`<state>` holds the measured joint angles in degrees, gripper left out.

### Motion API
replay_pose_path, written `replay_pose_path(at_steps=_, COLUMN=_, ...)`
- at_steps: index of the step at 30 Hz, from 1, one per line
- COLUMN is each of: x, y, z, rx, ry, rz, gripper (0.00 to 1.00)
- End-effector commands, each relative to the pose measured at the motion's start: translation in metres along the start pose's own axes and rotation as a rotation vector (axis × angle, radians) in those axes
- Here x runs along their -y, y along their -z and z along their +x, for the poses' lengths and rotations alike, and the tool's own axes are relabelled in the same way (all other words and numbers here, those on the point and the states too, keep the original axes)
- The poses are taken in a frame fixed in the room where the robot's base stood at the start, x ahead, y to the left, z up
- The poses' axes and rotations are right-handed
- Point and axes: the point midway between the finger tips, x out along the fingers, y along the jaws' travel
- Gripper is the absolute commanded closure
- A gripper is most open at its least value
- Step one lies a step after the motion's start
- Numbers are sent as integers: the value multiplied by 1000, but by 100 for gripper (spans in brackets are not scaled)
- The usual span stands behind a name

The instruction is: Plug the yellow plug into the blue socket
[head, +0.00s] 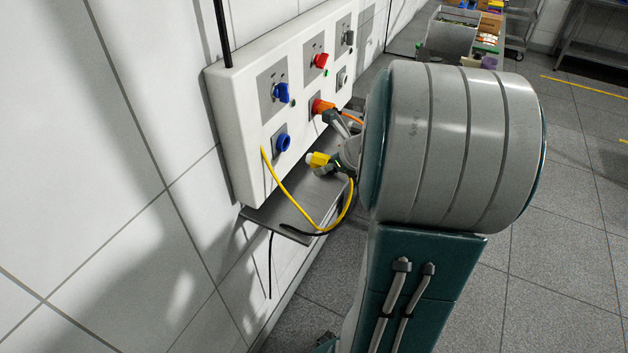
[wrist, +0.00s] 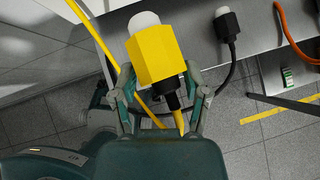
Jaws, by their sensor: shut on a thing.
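The yellow plug (head: 318,160) has a pale white tip and a yellow cable. It also fills the upper middle of the wrist view (wrist: 152,55). My gripper (wrist: 155,88) is shut on the plug, with one finger on each side of it. In the head view my gripper (head: 335,158) is partly hidden behind my arm. The blue socket (head: 283,142) is on the lower left of the white wall panel (head: 236,130). The plug is apart from the socket, to its right and slightly lower in the head view.
A blue knob (head: 281,93) and a red knob (head: 320,60) sit on the panel's upper row. A grey shelf (head: 268,218) lies below the panel. A black plug (wrist: 226,22) lies on it.

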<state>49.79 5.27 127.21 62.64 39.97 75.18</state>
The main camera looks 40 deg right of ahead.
Motion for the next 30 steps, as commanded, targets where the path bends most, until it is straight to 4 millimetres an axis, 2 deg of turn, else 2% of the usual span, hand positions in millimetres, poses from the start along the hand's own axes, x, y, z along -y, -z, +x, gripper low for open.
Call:
replay_pose_path(at_steps=1, x=2, y=-2, z=-9, rx=4, ry=21, rz=17, gripper=98)
replay_pose_path(at_steps=4, x=4, y=-4, z=-18, rx=4, ry=42, rz=42, gripper=98)
replay_pose_path(at_steps=15, x=4, y=-4, z=-19, rx=4, ry=40, rz=45, gripper=98)
replay_pose_path(at_steps=30, x=-8, y=-35, z=10, rx=4, ry=39, rz=42, gripper=98)
